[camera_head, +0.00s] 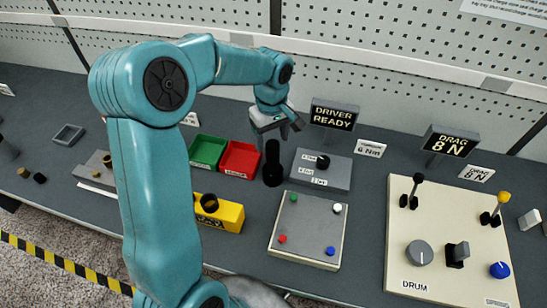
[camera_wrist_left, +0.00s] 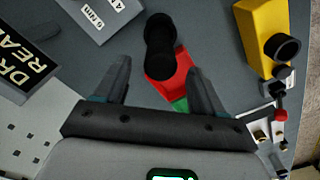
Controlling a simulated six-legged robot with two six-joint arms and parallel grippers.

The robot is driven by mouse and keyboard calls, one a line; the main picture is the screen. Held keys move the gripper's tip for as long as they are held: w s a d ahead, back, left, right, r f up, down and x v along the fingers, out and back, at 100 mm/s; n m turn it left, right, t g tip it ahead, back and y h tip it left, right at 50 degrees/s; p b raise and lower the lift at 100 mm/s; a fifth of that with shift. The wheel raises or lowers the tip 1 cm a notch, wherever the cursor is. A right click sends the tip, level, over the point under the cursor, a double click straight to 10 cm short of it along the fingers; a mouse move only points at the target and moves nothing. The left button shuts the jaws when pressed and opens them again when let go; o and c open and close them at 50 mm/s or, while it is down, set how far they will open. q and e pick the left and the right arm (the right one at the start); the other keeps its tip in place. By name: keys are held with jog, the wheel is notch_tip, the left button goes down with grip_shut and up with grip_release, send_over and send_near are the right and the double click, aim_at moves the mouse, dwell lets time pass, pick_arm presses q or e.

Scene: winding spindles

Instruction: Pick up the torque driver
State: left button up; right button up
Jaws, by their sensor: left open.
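The torque driver (camera_head: 272,163) is a black, dark-handled tool standing upright on the grey bench, just right of the red bin. In the left wrist view the black driver (camera_wrist_left: 160,45) is seen from above, beyond and between the fingertips. My left gripper (camera_head: 279,130) is open and empty, above the driver and slightly to its right in the head view. In the left wrist view its two fingers (camera_wrist_left: 158,72) are spread apart, with a gap between them and the driver. The driver's foot is partly hard to make out. My right gripper is not in view.
A green bin (camera_head: 207,150) and red bin (camera_head: 240,158) stand left of the driver. A grey box with a knob (camera_head: 321,172) is close on its right. The DRIVER READY sign (camera_head: 333,115) stands behind. A yellow block (camera_head: 222,216) and a board with coloured pegs (camera_head: 309,228) are in front.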

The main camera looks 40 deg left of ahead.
aim_at(273, 152)
pick_arm(q)
jog(key=shift+s+d+f, duration=0.2)
jog(key=shift+s, duration=0.1)
jog(key=shift+s+d+f, duration=0.1)
jog(key=shift+d+f, duration=0.05)
jog(key=f, duration=0.1)
jog(key=f+p, duration=0.1)
jog(key=f, duration=0.1)
jog(key=w+f, duration=0.1)
jog(key=shift+a+f+p, duration=0.2)
jog(key=shift+a+p, duration=0.05)
jog(key=shift+p, duration=0.15)
jog(key=shift+s+f, duration=0.1)
jog(key=shift+f, duration=0.25)
jog(key=shift+s+d, duration=0.25)
jog(key=shift+w, duration=0.25)
jog(key=c, duration=0.6)
jog(key=shift+a+f, duration=0.1)
jog(key=shift+a, duration=0.1)
jog(key=c, duration=0.5)
jog(key=shift+c, duration=0.8)
jog(key=shift+s+d, duration=0.1)
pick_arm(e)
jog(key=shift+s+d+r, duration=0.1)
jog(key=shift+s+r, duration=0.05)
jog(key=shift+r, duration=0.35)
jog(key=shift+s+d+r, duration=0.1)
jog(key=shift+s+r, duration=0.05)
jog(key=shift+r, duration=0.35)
